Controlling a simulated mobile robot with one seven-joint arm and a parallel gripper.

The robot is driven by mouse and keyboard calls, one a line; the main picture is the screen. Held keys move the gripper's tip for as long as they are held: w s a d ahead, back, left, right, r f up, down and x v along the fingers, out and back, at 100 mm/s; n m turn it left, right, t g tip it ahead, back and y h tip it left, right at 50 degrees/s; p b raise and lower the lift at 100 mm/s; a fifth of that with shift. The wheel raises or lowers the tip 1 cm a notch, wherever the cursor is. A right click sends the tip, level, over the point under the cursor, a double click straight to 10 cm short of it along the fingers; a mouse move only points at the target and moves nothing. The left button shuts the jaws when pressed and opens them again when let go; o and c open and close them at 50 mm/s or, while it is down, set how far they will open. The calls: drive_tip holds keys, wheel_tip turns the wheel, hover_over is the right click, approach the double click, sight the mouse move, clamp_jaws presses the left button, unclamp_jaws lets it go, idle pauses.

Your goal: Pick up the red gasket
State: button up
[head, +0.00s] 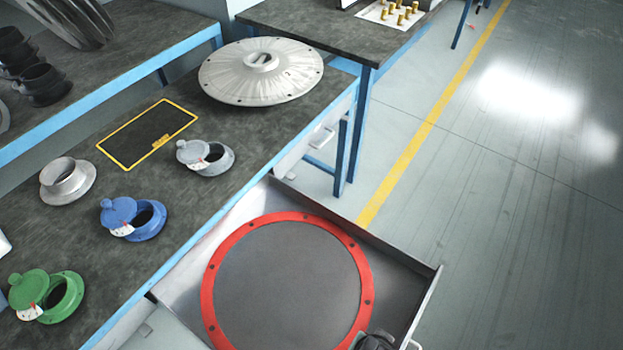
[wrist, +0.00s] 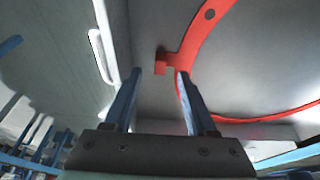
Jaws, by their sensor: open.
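The red gasket (head: 290,217) is a large flat ring with bolt holes, lying in the open grey drawer (head: 425,305). The drawer floor shows through its middle. In the wrist view, part of the gasket (wrist: 196,45) curves across the upper right, with a small red tab (wrist: 161,64) sticking out from it. My gripper (wrist: 159,75) is open, its two blue fingers pointing at the tab. The tab appears between and just beyond the fingertips; I cannot tell the depth gap. In the head view, a dark part at the bottom edge hides a bit of the gasket's near right side.
The bench (head: 180,230) left of the drawer holds a silver disc cover (head: 225,80), a yellow-edged mat (head: 125,163), and grey (head: 215,158), blue (head: 150,222) and green (head: 66,300) lidded flanges. A second table stands behind. Open floor (head: 510,230) lies right.

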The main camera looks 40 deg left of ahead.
drive_tip(key=x, duration=0.4)
drive_tip(key=shift+w+f+b, duration=0.1)
drive_tip(key=shift+w+b, duration=0.15)
drive_tip(key=shift+b, duration=0.05)
clamp_jaws()
